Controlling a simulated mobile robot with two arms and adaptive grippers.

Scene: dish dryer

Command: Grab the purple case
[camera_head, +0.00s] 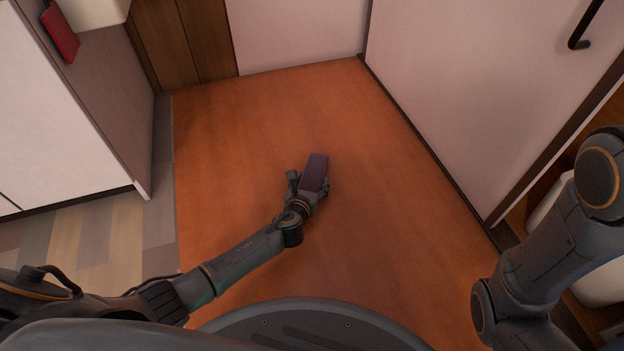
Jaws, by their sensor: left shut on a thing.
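The purple case (315,172) is a small dark purple box in the middle of the head view, seen over the orange floor. My left gripper (309,185) is shut on it, with fingers on both sides of its near part. The far end of the case sticks out past the fingers. I cannot tell how high the case is above the floor. My right arm shows at the right edge, but its gripper is out of the picture.
The orange floor (260,120) is clear around the case. A white cabinet (60,110) stands on the left, with a red object (60,32) near its top. A white door (480,80) with a dark handle (584,28) is on the right. A wood panel (190,45) and pale wall stand behind.

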